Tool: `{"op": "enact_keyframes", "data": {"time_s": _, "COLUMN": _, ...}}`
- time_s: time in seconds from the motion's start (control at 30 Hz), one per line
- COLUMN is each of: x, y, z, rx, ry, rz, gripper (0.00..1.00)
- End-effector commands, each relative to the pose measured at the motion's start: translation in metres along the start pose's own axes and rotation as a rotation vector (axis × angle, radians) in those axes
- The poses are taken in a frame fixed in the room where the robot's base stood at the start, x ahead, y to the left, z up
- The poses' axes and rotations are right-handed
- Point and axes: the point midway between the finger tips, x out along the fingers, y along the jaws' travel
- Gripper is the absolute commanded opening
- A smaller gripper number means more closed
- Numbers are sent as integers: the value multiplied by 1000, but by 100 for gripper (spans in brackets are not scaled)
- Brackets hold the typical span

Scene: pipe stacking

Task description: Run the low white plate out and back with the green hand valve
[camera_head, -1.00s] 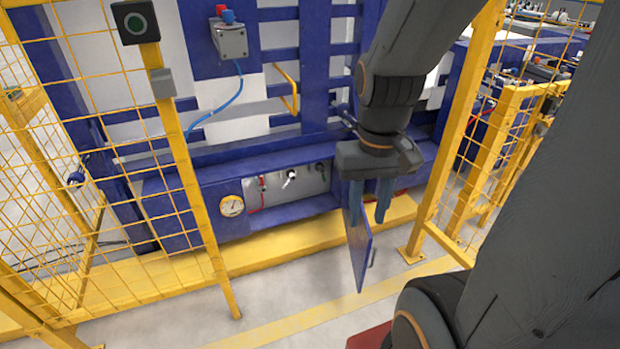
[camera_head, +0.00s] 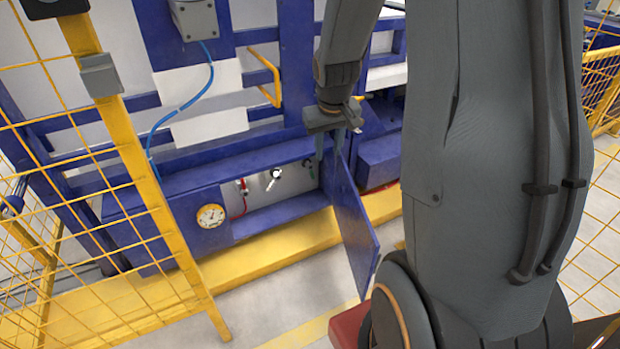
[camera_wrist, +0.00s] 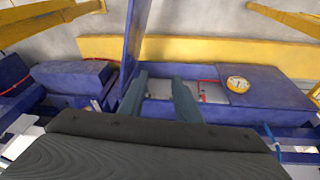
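A recess in the blue lower beam holds a row of small valves. A dark, greenish valve (camera_head: 308,168) sits at its right end, partly behind my gripper. A valve with a white handle (camera_head: 273,177) is left of it, and a red one (camera_head: 243,186) further left. A low white plate (camera_head: 210,126) shows between blue bars above the recess; I cannot tell whether it is extended. My gripper (camera_head: 331,160) is open and empty, fingers pointing down in front of the recess's right end. The wrist view shows the gap between the fingers (camera_wrist: 159,82).
A blue door (camera_head: 352,225) stands open on the recess's right side, close beside my gripper. A round gauge (camera_head: 211,216) is left of the recess. A yellow mesh fence (camera_head: 150,190) stands at left, and a yellow step (camera_head: 260,245) runs below the beam.

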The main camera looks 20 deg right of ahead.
Motion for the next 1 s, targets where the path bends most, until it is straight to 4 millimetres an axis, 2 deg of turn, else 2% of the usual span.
{"op": "enact_keyframes", "data": {"time_s": 0.03, "x": 33, "y": 5, "z": -19, "rx": -11, "ry": 26, "rz": 5, "gripper": 30}}
{"op": "enact_keyframes", "data": {"time_s": 0.3, "x": 170, "y": 27, "z": -116, "rx": -86, "ry": 211, "rz": 34, "gripper": 30}}
{"op": "enact_keyframes", "data": {"time_s": 0.5, "x": 277, "y": 38, "z": -164, "rx": -143, "ry": 347, "rz": 47, "gripper": 30}}
{"op": "enact_keyframes", "data": {"time_s": 0.6, "x": 324, "y": 41, "z": -180, "rx": -170, "ry": 408, "rz": 52, "gripper": 30}}
{"op": "enact_keyframes", "data": {"time_s": 0.7, "x": 361, "y": 43, "z": -190, "rx": -189, "ry": 459, "rz": 55, "gripper": 30}}
{"op": "enact_keyframes", "data": {"time_s": 0.8, "x": 387, "y": 44, "z": -196, "rx": -206, "ry": 499, "rz": 58, "gripper": 30}}
{"op": "enact_keyframes", "data": {"time_s": 1.0, "x": 411, "y": 44, "z": -202, "rx": -220, "ry": 534, "rz": 60, "gripper": 30}}
